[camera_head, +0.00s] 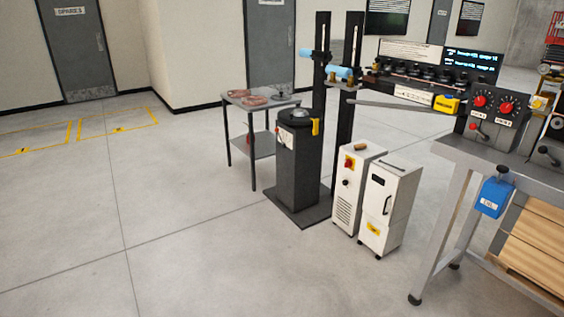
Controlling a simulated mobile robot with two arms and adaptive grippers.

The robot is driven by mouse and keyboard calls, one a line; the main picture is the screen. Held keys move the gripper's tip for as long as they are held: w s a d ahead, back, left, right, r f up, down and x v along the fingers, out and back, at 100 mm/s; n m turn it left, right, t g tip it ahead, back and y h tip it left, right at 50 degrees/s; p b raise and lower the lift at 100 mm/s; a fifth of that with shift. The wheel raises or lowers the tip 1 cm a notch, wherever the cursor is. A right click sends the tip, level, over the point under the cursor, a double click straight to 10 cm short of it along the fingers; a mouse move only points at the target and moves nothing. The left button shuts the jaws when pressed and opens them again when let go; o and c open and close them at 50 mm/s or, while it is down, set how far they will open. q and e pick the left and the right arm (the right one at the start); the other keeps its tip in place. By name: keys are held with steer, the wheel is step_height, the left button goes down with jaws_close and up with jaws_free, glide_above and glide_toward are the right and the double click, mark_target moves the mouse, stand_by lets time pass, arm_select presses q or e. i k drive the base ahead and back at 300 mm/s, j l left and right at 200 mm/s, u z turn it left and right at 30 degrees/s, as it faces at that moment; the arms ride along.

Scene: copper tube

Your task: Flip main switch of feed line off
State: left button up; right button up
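Several switches and knobs show in the head view, and I cannot tell from labels which is the feed line's main switch. A red switch on a yellow plate (349,163) sits on the front of a white cabinet (346,203). A small white switch box with a red part (284,137) is on the side of the dark pedestal machine (297,165). A grey control panel (494,118) at the right carries two red round knobs and a red-tipped lever. The switch positions are too small to read. Neither of my grippers is in view.
A second white cabinet with a handle (388,210) stands beside the first. A small table (233,100) stands behind the pedestal. A metal bench (463,156) with a blue box (494,197) fills the right. The floor at left and front is clear.

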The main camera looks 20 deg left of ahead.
mark_target(348, 163)
steer(key=u, duration=0.2)
steer(key=i+j+z, duration=0.25)
steer(key=i+j, duration=0.45)
steer(key=i, duration=0.45)
steer(key=i+j+z, duration=0.3)
steer(key=i+j, duration=0.65)
steer(key=i, duration=0.15)
steer(key=i+j+z, duration=0.25)
steer(key=i+j, duration=0.7)
steer(key=j, duration=0.25)
